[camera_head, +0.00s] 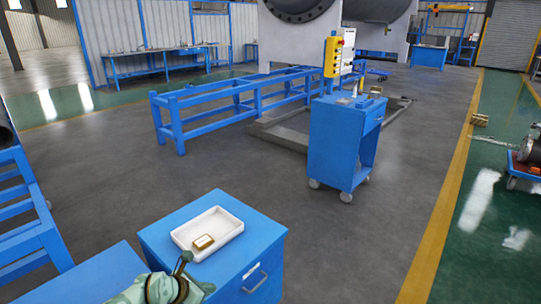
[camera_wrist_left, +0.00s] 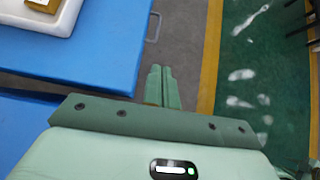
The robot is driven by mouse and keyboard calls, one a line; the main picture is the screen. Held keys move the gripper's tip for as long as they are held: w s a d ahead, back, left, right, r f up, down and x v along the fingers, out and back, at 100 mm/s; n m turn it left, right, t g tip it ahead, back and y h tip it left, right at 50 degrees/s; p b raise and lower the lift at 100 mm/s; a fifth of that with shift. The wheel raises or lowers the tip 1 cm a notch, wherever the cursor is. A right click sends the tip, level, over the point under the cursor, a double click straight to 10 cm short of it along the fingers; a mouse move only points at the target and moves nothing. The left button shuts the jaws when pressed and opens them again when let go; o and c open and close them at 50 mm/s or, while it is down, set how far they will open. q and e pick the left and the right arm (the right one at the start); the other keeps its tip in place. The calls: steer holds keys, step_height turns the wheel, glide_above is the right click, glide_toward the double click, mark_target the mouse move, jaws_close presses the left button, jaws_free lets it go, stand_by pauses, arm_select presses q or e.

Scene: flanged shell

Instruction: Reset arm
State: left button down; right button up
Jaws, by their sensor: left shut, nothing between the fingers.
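My left gripper (camera_head: 183,262) is at the bottom of the head view, above the near edge of a blue cabinet (camera_head: 262,252). Its pale green fingers show in the left wrist view (camera_wrist_left: 162,86), pressed together with nothing between them. A white tray (camera_head: 222,238) lies on the cabinet top with a small brass-coloured block (camera_head: 204,242) in it. The gripper is in front of the tray and apart from the block. In the left wrist view the tray (camera_wrist_left: 62,20) and block (camera_wrist_left: 45,5) are cut off at the top left. My right gripper is not in view.
Another blue surface (camera_head: 100,278) adjoins the cabinet at the left. A blue wheeled cart (camera_head: 335,145) with a yellow control box (camera_head: 333,57) stands farther back. A blue frame (camera_head: 240,100) stands beyond it. Grey floor (camera_head: 350,245) is clear right of the cabinet.

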arm_select(q)
steer(key=s+a+f+n+y, duration=0.2)
steer(key=s+f+n, duration=0.9)
steer(key=s+n, duration=0.2)
steer(key=s+a+f+n+y, duration=0.1)
steer(key=s+a+f+n, duration=0.2)
steer(key=s+f+n, duration=0.95)
steer(key=s+f+n+g+y, duration=0.1)
steer(key=s+n, duration=0.3)
steer(key=s, duration=0.8)
steer(key=s+a+f+n+g+y, duration=0.1)
steer(key=s+f+n+g, duration=0.2)
steer(key=s, duration=0.9)
steer(key=s+a+f+n+g+y+p, duration=0.1)
steer(key=s+f+n+g, duration=0.1)
steer(key=s+n, duration=0.5)
steer(key=s, duration=0.5)
steer(key=shift+a+g, duration=0.25)
steer(key=shift+g, duration=0.15)
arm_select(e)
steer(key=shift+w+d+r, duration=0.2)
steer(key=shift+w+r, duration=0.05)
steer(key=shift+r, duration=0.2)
arm_select(q)
steer(key=shift+n, duration=0.25)
